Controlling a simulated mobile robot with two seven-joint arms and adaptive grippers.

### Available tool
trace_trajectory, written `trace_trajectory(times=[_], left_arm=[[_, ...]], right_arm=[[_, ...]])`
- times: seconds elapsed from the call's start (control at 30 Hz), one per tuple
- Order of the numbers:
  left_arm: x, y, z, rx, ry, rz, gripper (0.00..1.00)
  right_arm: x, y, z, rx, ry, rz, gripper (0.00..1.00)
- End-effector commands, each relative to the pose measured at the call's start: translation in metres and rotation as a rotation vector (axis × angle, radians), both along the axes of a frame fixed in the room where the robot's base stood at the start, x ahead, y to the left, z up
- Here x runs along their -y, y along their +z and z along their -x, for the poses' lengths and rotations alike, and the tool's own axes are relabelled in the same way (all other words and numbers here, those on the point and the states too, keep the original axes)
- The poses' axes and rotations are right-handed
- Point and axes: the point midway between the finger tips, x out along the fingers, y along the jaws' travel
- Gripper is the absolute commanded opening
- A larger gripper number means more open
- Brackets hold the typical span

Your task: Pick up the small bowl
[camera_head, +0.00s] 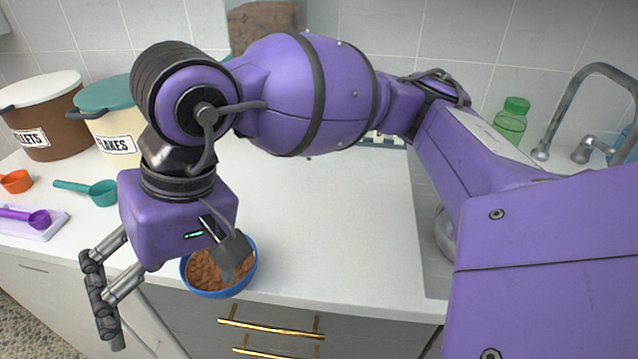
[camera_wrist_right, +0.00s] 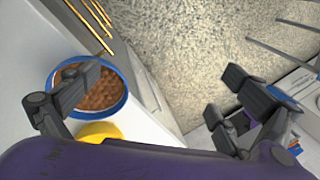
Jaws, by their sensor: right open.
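The small bowl (camera_head: 222,291) is blue and filled with brown kibble. It stands upright near the counter's front edge, partly hidden by my right gripper in the head view. In the right wrist view, the bowl (camera_wrist_right: 122,103) is at the left. My right gripper (camera_head: 168,305) is open and empty. One finger lies across the view of the bowl, and the other is out beyond the counter edge to the left. In the wrist view the gap between the fingers (camera_wrist_right: 158,88) is over the edge and floor, beside the bowl. Contact with the bowl cannot be told. My left gripper is not in view.
A brown tub (camera_head: 50,128) and a cream tub (camera_head: 112,122) stand at the back left. Orange (camera_head: 16,181), teal (camera_head: 103,192) and purple (camera_head: 38,219) scoops lie left. A yellow item (camera_wrist_right: 98,132) is beside the bowl. The middle counter (camera_head: 320,220) is clear; the sink is right.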

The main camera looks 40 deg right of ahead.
Motion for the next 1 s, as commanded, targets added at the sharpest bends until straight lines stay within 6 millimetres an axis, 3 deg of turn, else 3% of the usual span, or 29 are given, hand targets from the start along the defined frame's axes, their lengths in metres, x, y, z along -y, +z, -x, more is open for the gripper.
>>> trace_trajectory(times=[0.1, 0.27, 0.53, 0.83, 1.0], left_arm=[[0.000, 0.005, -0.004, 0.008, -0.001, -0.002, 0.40], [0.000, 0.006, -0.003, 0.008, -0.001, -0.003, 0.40], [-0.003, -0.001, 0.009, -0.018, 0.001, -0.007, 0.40], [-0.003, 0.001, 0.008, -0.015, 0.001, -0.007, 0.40], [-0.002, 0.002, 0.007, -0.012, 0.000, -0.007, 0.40]], right_arm=[[0.047, -0.006, -0.035, 0.148, -0.067, 0.201, 1.00], [0.078, -0.005, -0.048, 0.199, -0.115, 0.324, 1.00], [0.083, -0.032, -0.053, 0.189, -0.116, 0.340, 1.00], [0.083, -0.072, -0.066, 0.187, -0.116, 0.338, 1.00], [0.084, -0.081, -0.070, 0.190, -0.116, 0.337, 1.00]])
